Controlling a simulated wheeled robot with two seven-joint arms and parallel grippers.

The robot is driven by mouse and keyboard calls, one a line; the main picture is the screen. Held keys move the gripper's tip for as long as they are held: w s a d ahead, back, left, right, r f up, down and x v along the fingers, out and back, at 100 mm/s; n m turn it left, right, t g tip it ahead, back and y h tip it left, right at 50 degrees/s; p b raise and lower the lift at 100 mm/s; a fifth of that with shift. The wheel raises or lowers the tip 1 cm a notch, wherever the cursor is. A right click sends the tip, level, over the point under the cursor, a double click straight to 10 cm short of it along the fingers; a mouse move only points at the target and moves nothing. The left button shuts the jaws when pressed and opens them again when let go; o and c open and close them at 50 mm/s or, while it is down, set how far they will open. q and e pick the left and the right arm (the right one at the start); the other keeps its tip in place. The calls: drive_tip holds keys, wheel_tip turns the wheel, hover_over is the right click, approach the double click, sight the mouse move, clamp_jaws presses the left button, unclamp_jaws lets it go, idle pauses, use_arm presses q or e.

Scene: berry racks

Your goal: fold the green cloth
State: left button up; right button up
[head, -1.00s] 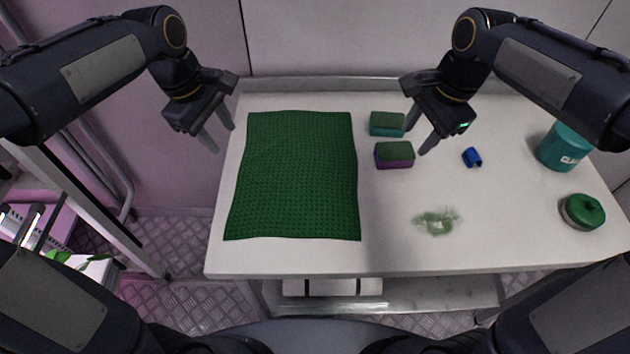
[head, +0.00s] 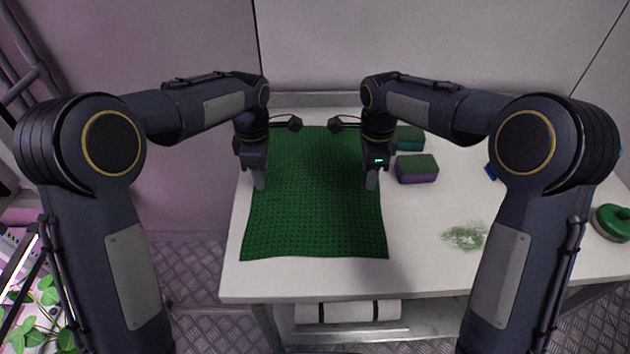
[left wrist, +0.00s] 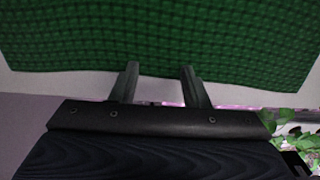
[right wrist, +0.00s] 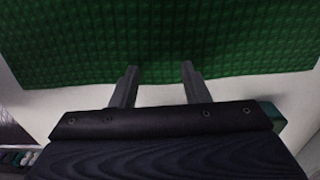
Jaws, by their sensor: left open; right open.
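The green cloth (head: 318,215) lies flat and spread out on the white table, its near edge toward me. It also fills the upper part of the left wrist view (left wrist: 165,40) and the right wrist view (right wrist: 160,40). My left gripper (head: 260,184) is open over the cloth's left edge; its fingers (left wrist: 160,80) point at that edge with nothing between them. My right gripper (head: 371,182) is open over the right edge; its fingers (right wrist: 159,80) are also empty. Whether the fingertips touch the cloth I cannot tell. My forearms hide part of the table.
Two sponges stand right of the cloth, one green and teal (head: 410,139), one green and purple (head: 416,170). A green smear (head: 464,236) marks the table at the right. A blue item (head: 491,172) and a green-lidded thing (head: 612,222) are partly hidden by my right arm.

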use_arm(q)
drive_tip(key=shift+f, duration=0.3)
use_arm(e)
drive_tip(key=shift+f, duration=0.3)
use_arm(q)
drive_tip(key=shift+f+b, duration=0.3)
use_arm(e)
drive_tip(key=shift+f, duration=0.25)
use_arm(q)
drive_tip(key=shift+r, duration=0.2)
drive_tip(key=shift+c, duration=0.5)
use_arm(e)
drive_tip(key=shift+r, duration=0.15)
drive_tip(key=shift+c, duration=0.5)
use_arm(q)
clamp_jaws()
use_arm(e)
clamp_jaws()
drive_tip(key=shift+s, duration=0.1)
use_arm(q)
drive_tip(key=shift+r+p, duration=0.1)
drive_tip(key=shift+p, duration=0.2)
use_arm(e)
drive_tip(key=shift+r, duration=0.1)
